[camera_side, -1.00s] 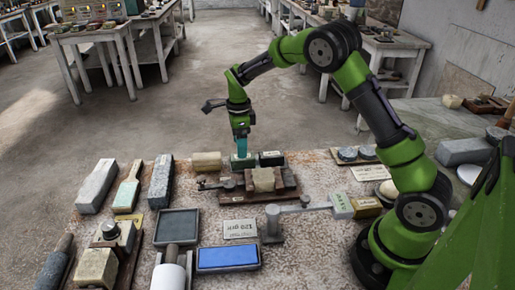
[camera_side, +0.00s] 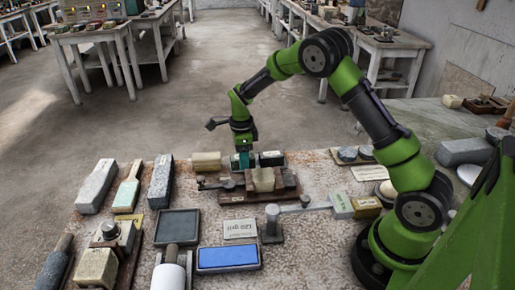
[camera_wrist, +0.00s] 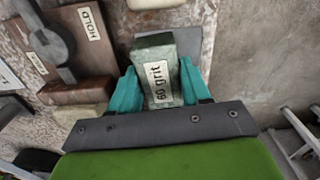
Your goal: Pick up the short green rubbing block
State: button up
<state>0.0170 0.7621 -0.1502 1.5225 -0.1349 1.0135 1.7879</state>
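The short green rubbing block (camera_wrist: 160,82) carries a "60 grit" label in the wrist view. In the side view it is mostly hidden behind my gripper (camera_side: 243,158) at the back edge of the stone-topped table. In the wrist view the two teal fingers of my gripper (camera_wrist: 155,88) stand on either side of the block. The fingers look open, with only a narrow gap at the sides; contact is hard to judge. The block rests low, with no visible lift.
A wooden fixture (camera_side: 286,184) with a clamp lies just in front. A blue stone (camera_side: 228,258) and grey tray (camera_side: 177,227) lie nearer. Bare floor lies behind.

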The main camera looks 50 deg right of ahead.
jog(key=c, duration=0.3)
notch_tip(320, 180, up, 10)
jog(key=shift+r, duration=0.1)
jog(key=shift+c, duration=0.2)
jog(key=o, duration=0.6)
jog(key=c, duration=0.6)
